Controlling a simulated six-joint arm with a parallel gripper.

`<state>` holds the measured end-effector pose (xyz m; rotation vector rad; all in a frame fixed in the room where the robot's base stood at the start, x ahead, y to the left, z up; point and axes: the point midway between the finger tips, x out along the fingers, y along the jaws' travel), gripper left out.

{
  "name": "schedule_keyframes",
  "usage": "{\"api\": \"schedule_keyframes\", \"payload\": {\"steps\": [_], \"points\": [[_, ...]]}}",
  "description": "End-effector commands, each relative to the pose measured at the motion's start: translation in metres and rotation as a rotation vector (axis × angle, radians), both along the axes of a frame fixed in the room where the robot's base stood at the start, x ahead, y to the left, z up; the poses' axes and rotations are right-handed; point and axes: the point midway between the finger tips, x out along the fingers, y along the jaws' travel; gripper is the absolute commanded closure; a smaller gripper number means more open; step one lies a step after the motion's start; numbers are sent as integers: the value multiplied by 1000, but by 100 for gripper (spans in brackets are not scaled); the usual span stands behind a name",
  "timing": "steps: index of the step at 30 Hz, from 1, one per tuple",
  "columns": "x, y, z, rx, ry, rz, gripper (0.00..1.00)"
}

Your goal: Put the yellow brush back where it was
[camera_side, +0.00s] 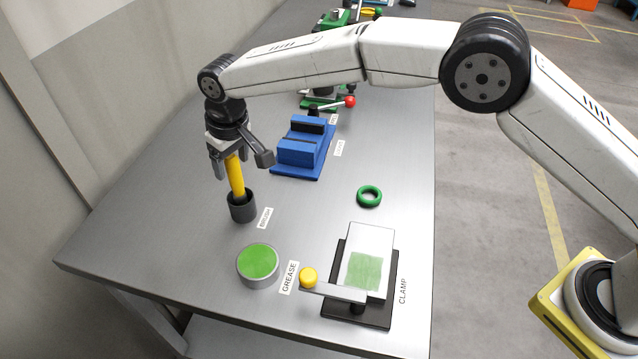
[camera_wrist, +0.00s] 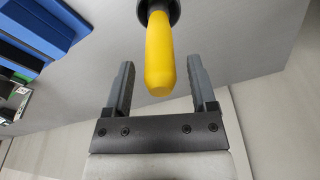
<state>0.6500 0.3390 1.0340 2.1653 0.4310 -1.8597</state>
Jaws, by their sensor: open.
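The yellow brush (camera_side: 236,177) stands upright, slightly tilted, in a dark round holder (camera_side: 242,208) beside the BRUSH label. Its lower end is hidden inside the holder. My gripper (camera_side: 233,172) is above the holder at the brush's upper handle, with its fingers apart. In the wrist view, the yellow handle (camera_wrist: 159,55) lies between and beyond the two open fingers (camera_wrist: 160,92), with a visible gap on both sides. The dark holder rim also shows at the top of the wrist view (camera_wrist: 172,8).
A grease pot (camera_side: 258,262) with green content stands in front of the holder. A clamp (camera_side: 358,310) holds a plate with a green patch. A green ring (camera_side: 369,196) lies on the bench, with a blue block fixture (camera_side: 301,147) behind. Bench left of the holder is clear.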

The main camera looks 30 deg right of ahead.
Motion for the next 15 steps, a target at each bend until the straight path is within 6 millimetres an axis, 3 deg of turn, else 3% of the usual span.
{"api": "schedule_keyframes", "payload": {"steps": [15], "points": [[-11,-4,79,2,-3,1,27]]}}
